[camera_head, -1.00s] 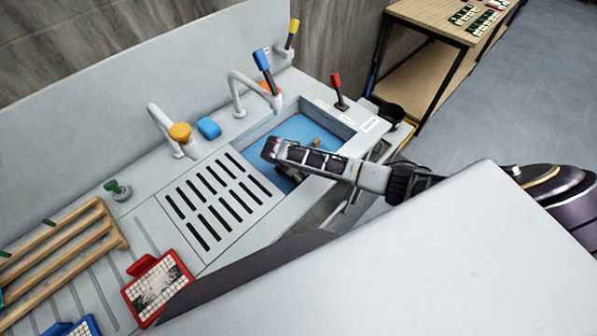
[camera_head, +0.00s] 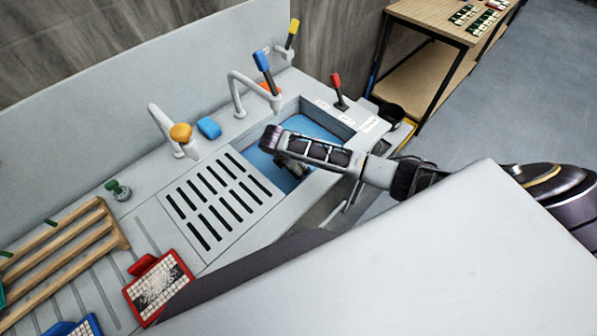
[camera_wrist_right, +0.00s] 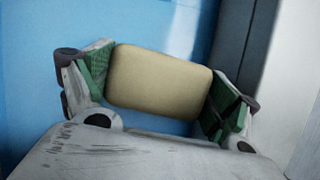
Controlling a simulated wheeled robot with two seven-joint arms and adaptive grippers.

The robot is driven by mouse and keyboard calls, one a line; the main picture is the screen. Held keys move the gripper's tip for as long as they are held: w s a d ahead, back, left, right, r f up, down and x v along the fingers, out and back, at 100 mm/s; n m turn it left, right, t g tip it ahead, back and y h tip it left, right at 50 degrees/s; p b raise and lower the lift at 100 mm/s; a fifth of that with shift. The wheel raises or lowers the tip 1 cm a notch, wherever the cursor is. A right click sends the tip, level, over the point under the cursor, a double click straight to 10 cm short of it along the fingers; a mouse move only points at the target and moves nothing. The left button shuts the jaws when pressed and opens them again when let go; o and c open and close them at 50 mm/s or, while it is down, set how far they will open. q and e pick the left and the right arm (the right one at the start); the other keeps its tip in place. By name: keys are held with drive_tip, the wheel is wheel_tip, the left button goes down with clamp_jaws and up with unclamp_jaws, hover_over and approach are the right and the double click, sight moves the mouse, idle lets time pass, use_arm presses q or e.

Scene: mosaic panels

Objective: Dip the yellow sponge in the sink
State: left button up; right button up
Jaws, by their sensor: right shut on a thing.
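The sink (camera_head: 306,124) is a blue-lined basin set in the light grey counter. My right arm reaches over it from the right, with the right gripper (camera_head: 290,166) pointing down inside the basin opening. In the right wrist view, the right gripper (camera_wrist_right: 160,85) is shut on the pale yellow sponge (camera_wrist_right: 158,82), with a green pad pressed on each side. Blue sink surface lies behind the sponge there. I cannot tell whether the sponge touches water. In the head view the sponge is hidden by my wrist and fingers. My left gripper is not in view.
A slotted drain grate (camera_head: 220,200) lies left of the basin. Behind stand a tap with an orange knob (camera_head: 180,132), a blue block (camera_head: 209,128), a curved tap with a blue-topped lever (camera_head: 262,62), and a red-topped lever (camera_head: 336,82). A wooden rack (camera_head: 75,240) and red-framed panel (camera_head: 158,287) are at left.

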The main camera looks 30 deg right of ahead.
drive_tip(key=shift+r, duration=5.6)
